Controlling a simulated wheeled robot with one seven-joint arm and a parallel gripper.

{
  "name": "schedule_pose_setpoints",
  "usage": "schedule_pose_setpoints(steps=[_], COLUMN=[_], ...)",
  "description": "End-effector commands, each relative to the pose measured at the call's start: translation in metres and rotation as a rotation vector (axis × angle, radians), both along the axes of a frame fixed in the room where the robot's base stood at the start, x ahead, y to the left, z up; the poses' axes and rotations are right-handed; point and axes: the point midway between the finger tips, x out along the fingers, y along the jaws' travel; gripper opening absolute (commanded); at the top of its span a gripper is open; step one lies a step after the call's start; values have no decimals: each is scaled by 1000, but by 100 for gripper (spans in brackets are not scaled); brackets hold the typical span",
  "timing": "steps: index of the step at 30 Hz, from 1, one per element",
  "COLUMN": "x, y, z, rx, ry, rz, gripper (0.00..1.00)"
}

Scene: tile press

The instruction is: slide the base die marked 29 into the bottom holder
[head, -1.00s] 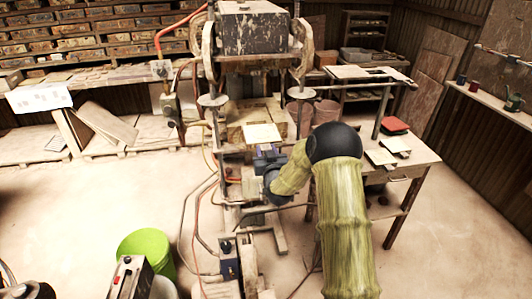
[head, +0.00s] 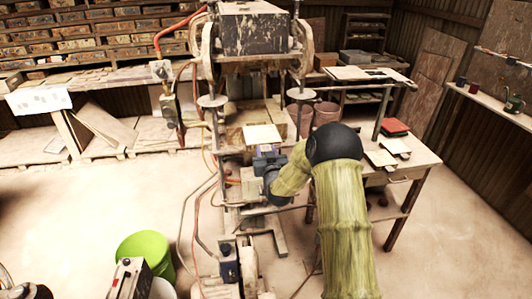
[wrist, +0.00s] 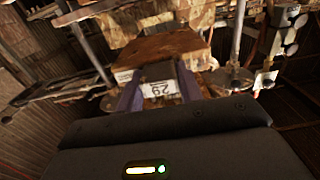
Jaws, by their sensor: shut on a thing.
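The base die is a pale flat plate in the head view (head: 262,133), at the front of the press. In the wrist view its front carries a white label reading 29 (wrist: 160,89). My gripper (head: 267,150) is shut on the die, with one dark finger on each side of the label in the wrist view (wrist: 158,94). The bottom holder looks like the wooden block (head: 238,134) low in the press, at and behind the die. I cannot tell how far the die sits in it.
The press's heavy upper block (head: 252,30) hangs above, between side posts. Hoses run down its left side. A wooden table (head: 415,160) with plates and a red pad (head: 395,127) stands right of my arm. A green bucket (head: 146,249) stands on the floor front left.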

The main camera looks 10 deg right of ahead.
Motion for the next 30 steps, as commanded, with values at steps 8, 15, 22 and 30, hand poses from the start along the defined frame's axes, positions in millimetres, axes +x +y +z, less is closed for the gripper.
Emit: schedule_pose_setpoints(steps=[8, 15, 22, 30], x=[1, 1, 1, 7], y=[0, 0, 0, 0], z=[1, 3, 3, 2], rx=[-1, 0, 0, 0], ry=[-7, -6, -6, -8], rz=[0, 0, 0, 0], gripper=[0, 0, 0, 0])
